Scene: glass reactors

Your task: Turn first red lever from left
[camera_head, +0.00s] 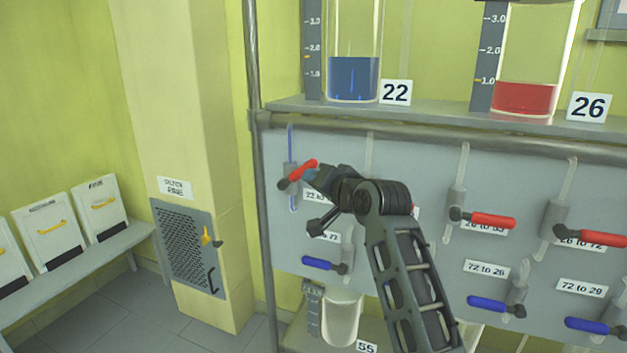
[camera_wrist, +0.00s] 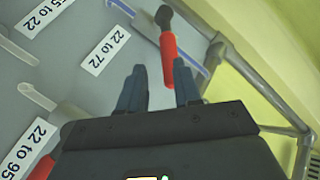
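The first red lever from the left (camera_head: 303,169) sits on a grey valve on the panel, below the blue-filled vessel marked 22. Its handle tilts up to the right, and blue shows in the tube above and below the valve. In the wrist view the red handle (camera_wrist: 169,60) reaches between the two fingers, closer to the right one. My gripper (camera_wrist: 158,82) is open around the handle's end, with a gap on the left side. In the head view my gripper (camera_head: 312,174) is at the handle's tip, and its fingers are partly hidden.
Other red levers (camera_head: 492,220) and blue levers (camera_head: 323,264) line the panel. A metal post (camera_head: 259,180) stands just left of it. A shelf (camera_head: 285,105) with blue and red vessels is above. A bench with white boxes (camera_head: 55,225) is at far left.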

